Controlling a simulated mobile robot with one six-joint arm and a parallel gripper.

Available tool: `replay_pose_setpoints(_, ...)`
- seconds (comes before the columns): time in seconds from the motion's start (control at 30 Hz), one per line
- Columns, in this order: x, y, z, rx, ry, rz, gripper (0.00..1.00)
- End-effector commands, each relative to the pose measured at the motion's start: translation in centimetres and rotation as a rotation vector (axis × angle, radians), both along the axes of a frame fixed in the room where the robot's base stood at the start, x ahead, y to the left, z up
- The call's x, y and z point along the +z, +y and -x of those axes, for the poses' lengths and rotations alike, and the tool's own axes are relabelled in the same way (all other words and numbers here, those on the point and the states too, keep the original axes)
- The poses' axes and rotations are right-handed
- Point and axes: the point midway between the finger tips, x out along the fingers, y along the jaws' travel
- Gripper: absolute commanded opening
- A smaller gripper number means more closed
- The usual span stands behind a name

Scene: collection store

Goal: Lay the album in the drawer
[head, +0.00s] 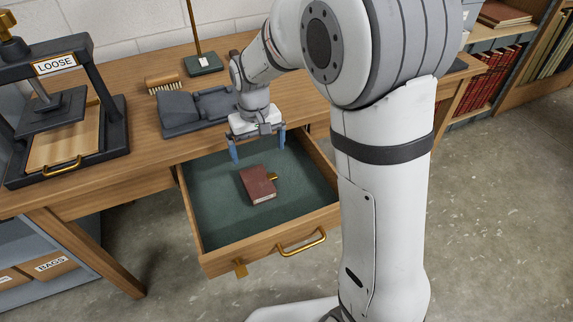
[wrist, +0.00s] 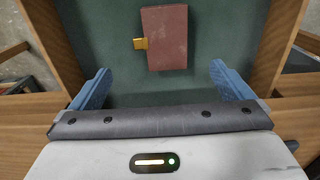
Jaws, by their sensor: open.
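The album (head: 257,184) is a small, thick, dark red book with a brass clasp. It lies flat on the green lining of the open drawer (head: 213,208), near the middle. In the wrist view the album (wrist: 165,38) lies ahead of the fingers with its clasp on the left side. My gripper (head: 259,152) is over the back part of the drawer, its blue fingers spread wide and empty. In the wrist view my gripper (wrist: 160,85) shows a clear gap between the fingers, and nothing touches the album.
The desk (head: 150,136) carries a black press (head: 60,110) marked LOOSE, a brush (head: 163,84), a dark grey cradle (head: 196,110) and a green-based stand (head: 204,64). The drawer's wooden walls surround the album. Shelves with red books (head: 492,84) stand at the right.

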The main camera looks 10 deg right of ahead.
Motion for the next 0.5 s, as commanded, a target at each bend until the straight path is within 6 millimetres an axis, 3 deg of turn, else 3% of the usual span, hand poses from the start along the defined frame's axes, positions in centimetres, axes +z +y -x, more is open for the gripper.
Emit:
replay_pose_setpoints(0.13, 1.0, -1.4, 1.1, -0.021, -0.011, -0.003, 1.0)
replay_pose_setpoints(0.23, 2.6, -3.8, 3.3, -0.059, -0.028, -0.006, 1.0)
replay_pose_setpoints(0.5, 5.4, -11.0, 13.2, -0.194, -0.089, -0.013, 1.0)
